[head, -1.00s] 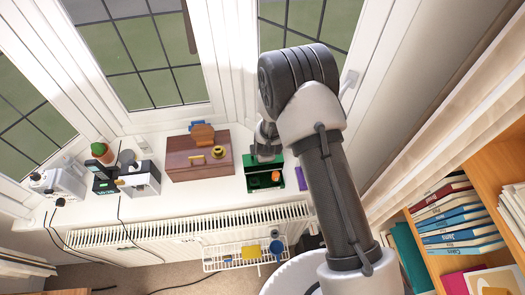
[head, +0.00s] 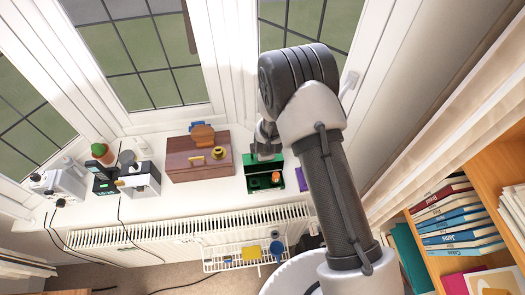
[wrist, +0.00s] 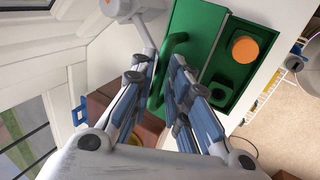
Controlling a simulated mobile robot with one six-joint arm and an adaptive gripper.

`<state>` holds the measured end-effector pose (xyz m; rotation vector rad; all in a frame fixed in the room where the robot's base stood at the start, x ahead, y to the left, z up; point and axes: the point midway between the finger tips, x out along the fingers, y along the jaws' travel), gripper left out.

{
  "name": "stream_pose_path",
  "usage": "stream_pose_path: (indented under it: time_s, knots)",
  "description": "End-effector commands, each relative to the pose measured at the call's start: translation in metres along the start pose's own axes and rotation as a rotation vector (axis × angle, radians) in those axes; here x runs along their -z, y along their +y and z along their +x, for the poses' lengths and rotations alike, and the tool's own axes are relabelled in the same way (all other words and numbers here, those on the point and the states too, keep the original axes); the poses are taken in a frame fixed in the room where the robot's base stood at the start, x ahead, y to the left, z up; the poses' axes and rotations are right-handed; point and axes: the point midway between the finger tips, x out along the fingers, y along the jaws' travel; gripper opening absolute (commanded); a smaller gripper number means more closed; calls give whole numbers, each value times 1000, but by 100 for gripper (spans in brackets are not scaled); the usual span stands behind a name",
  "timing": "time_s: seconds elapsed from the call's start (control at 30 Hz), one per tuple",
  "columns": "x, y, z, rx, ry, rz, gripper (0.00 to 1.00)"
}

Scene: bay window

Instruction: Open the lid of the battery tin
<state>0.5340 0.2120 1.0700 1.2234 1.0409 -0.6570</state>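The battery tin (head: 279,184) is a green box on the right part of the white sill. Its green lid (head: 277,164) stands raised at the window side, and the inside is exposed, with an orange round thing (head: 275,176) in it. In the wrist view the lid (wrist: 196,22) carries a green bar handle (wrist: 172,43), and the orange round thing shows beside it (wrist: 245,48). My gripper (wrist: 158,72) has its fingers apart, one to each side of the handle, with visible gaps. Whether a finger touches the handle or lid I cannot tell. My arm partly hides the lid in the head view.
A brown wooden box (head: 185,172) stands left of the tin, and a purple thing (head: 302,179) lies close on its right. A white wire rack (head: 225,262) hangs below on the radiator (head: 160,235). A bookshelf (head: 490,130) is at the right.

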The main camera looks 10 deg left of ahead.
Motion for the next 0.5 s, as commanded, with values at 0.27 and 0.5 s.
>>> stream_pose_path:
  time_s: [0.27,0.5]
  knots:
    - [0,0,-22,1,0,1,16]
    - [0,1,-74,-2,1,1,16]
